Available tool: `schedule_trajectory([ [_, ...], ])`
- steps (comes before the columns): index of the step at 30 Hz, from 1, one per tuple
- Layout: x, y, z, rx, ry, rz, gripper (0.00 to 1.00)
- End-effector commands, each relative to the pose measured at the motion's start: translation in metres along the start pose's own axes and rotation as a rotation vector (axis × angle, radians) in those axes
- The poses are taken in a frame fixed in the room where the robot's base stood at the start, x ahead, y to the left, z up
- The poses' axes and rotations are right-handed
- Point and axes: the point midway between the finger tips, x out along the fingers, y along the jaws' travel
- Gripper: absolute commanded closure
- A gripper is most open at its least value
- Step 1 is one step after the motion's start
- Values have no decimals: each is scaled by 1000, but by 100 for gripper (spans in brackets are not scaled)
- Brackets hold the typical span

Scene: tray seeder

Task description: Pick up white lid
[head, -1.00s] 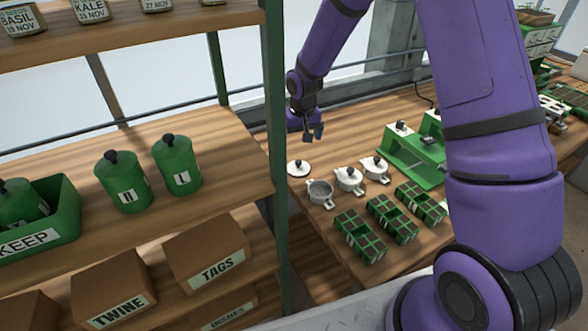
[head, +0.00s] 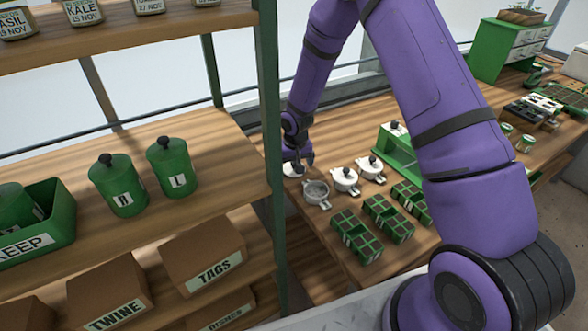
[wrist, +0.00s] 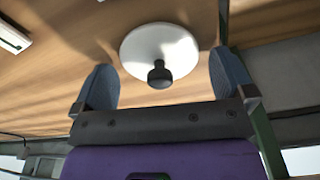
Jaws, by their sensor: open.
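The white lid (wrist: 152,42) is a round disc with a black knob on top, lying on the wooden table. In the wrist view it lies just beyond my gripper (wrist: 165,82), and its knob shows between the two open fingers without either touching it. In the head view my gripper (head: 300,162) is low over the white lid (head: 291,170), at the table's left end by the shelf post, and hides part of it. My gripper is open and empty.
An open white pot (head: 316,193) and two lidded white pots (head: 344,180) stand to the right of the lid. Green seed trays (head: 357,237) lie in front. The green shelf post (head: 267,150) stands close on the left.

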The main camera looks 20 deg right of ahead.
Motion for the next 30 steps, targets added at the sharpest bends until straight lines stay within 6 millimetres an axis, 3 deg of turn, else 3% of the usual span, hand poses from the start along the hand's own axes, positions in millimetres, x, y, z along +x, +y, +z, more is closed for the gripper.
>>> schedule_trajectory([
  [9, 6, 0, 0, 0, 1, 0, 0],
  [15, 6, 0, 0, 0, 1, 0, 42],
  [25, 5, 0, -1, 0, 1, 0, 42],
  [30, -5, 0, -2, 1, 2, 0, 42],
])
